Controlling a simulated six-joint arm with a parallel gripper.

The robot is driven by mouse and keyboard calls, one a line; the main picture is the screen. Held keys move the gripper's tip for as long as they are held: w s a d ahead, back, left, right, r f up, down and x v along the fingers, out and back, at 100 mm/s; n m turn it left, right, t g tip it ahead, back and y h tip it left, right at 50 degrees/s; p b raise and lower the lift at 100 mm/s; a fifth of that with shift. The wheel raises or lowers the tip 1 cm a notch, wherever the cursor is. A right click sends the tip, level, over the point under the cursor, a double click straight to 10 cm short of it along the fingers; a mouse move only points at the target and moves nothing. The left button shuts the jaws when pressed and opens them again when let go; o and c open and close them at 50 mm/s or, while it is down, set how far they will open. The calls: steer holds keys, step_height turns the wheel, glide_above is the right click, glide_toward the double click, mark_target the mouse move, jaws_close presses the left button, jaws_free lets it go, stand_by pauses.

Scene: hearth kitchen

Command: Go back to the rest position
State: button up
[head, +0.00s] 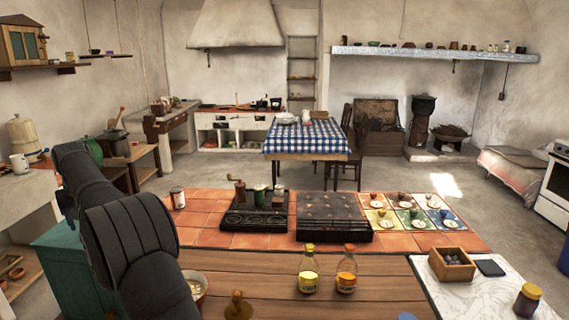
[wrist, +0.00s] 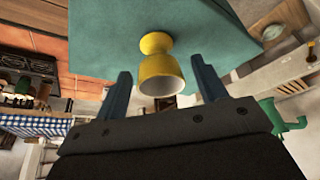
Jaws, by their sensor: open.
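My gripper (wrist: 161,66) is open in the wrist view, with its two dark blue fingers apart. A yellow egg-cup-shaped cup (wrist: 160,75) shows between and beyond the fingers, with its rim toward the camera. It stands on the teal surface (wrist: 100,30); whether a finger touches it cannot be told. In the head view my dark arm rises at the left, and my gripper is not visible there. The teal cabinet (head: 58,262) shows beside and behind the arm.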

steer(key=v, duration=1.1)
steer(key=x, duration=1.1)
steer(key=shift+w+a+f, duration=0.1)
steer(key=shift+w+f, duration=0.05)
steer(key=shift+f, duration=0.15)
steer(key=r, duration=0.5)
steer(key=shift+w+d, duration=0.15)
steer(key=shift+d, duration=0.25)
steer(key=w+d+r, duration=0.4)
steer(key=d+r, duration=0.2)
steer(key=d, duration=0.5)
steer(key=w+d+f+m+h, duration=0.1)
steer(key=w+d+f+m, duration=0.15)
steer(key=w+d, duration=0.45)
steer(key=w+d+f+m+t, duration=0.1)
steer(key=w+d+f, duration=0.2)
steer(key=d, duration=0.7)
steer(key=w+d+f+m+h, duration=0.1)
steer(key=w+d+f+m, duration=0.1)
steer(key=w+d, duration=0.5)
steer(key=d+f+m+h, duration=0.1)
steer(key=d+f, duration=0.3)
steer(key=d, duration=1.3)
steer(key=d+f+m, duration=0.4)
steer(key=d, duration=1.3)
steer(key=shift+d+f+h, duration=0.25)
steer(key=shift+d+h, duration=0.05)
steer(key=shift+h, duration=0.1)
